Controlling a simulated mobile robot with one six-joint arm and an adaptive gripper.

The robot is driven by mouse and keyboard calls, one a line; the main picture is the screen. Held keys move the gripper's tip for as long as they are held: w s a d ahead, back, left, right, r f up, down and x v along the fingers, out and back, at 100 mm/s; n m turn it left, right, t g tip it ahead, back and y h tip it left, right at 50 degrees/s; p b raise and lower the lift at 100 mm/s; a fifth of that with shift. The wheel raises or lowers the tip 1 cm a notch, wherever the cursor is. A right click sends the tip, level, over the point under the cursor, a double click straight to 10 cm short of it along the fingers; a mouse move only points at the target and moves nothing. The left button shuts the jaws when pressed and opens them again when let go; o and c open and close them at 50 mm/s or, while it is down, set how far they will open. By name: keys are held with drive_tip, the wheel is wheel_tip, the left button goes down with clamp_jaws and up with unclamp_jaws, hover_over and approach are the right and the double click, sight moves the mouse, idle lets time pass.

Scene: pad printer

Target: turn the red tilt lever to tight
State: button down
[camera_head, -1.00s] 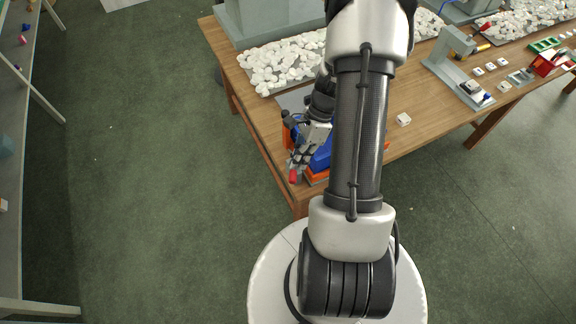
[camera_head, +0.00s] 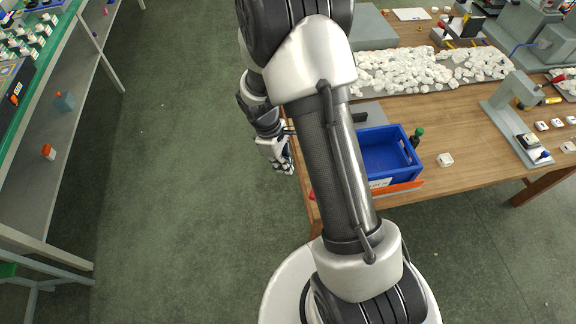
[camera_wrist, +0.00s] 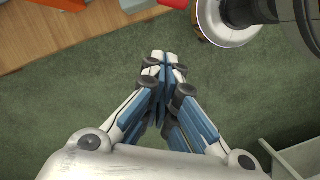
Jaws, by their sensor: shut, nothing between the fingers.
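The red tilt lever (camera_wrist: 175,4) shows only as a small red end at the top edge of the wrist view. In the head view a small red bit (camera_head: 312,194) shows at the table's left edge, mostly hidden behind my arm. My gripper (camera_head: 288,167) is shut and empty, out over the floor to the left of the table. In the wrist view its closed fingertips (camera_wrist: 165,58) are apart from the lever.
The wooden table (camera_head: 465,130) carries white lumps (camera_head: 420,70), a small white block (camera_head: 445,160) and a grey fixture (camera_head: 515,120). A green-topped shelf unit (camera_head: 75,75) stands at the left. The floor (camera_head: 190,150) between them is clear.

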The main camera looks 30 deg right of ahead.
drive_tip(key=s+d+f+b, duration=0.2)
drive_tip(key=s+d+f, duration=0.1)
drive_tip(key=f, duration=0.4)
drive_tip(key=shift+s+d+f+b, duration=0.35)
drive_tip(key=shift+s+d, duration=0.05)
drive_tip(key=shift+s, duration=0.05)
